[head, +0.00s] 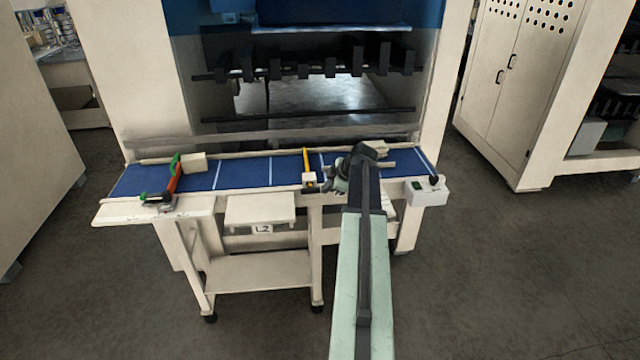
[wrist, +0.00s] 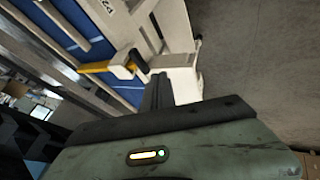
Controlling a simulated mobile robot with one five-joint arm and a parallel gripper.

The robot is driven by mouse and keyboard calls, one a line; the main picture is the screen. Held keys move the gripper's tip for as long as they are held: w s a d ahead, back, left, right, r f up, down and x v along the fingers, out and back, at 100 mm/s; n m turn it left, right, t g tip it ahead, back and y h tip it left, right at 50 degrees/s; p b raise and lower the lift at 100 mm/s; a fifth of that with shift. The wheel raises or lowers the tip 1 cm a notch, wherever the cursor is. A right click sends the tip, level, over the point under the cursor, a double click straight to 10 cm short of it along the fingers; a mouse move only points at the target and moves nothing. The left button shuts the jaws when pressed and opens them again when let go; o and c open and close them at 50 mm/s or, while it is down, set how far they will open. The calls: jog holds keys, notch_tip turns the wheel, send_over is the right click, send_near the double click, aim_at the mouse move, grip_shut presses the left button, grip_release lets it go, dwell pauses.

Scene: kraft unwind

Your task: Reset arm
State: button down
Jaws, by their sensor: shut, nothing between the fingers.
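My arm reaches forward from the bottom of the head view to the right part of a blue-topped bench (head: 242,172). My gripper (head: 338,182) is over or close in front of the bench's blue top, small and dark in that view. In the wrist view my gripper (wrist: 158,92) shows as dark fingers closed together, with nothing between them. A yellow bar with a dark end (wrist: 112,67) shows beyond the fingers in the wrist view.
A large machine with dark rollers (head: 315,65) stands behind. A cabinet (head: 510,80) stands right. Floor at right front (head: 510,270) is clear.

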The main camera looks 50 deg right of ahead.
jog(key=w+a+f+n+y+b, duration=0.1)
jog(key=w+a+f+n+b, duration=0.15)
jog(key=w+a, duration=0.55)
jog(key=w+a+f+n+y+b, duration=0.1)
jog(key=w+a+f+b, duration=0.3)
jog(key=a, duration=0.8)
jog(key=w+a+f+n+g+y+b, duration=0.1)
jog(key=a+f, duration=0.1)
jog(key=a, duration=0.8)
jog(key=w+a+f+n+g+b, duration=0.1)
jog(key=a+f, duration=0.1)
jog(key=a, duration=0.9)
jog(key=s+a+f+m+g+b, duration=0.1)
jog(key=s+a+f+g+b, duration=0.2)
jog(key=a, duration=0.5)
jog(key=s+a+f+m+b, duration=0.1)
jog(key=s+a+f+m, duration=0.15)
jog(key=s+a, duration=0.35)
jog(key=s+f+m+g+h, duration=0.1)
jog(key=s+m+g+h, duration=0.1)
jog(key=s+m, duration=0.5)
jog(key=m, duration=0.3)
jog(key=shift+s+d+m+h, duration=0.15)
jog(key=shift+s+m+h, duration=0.15)
jog(key=shift+m+h, duration=0.1)
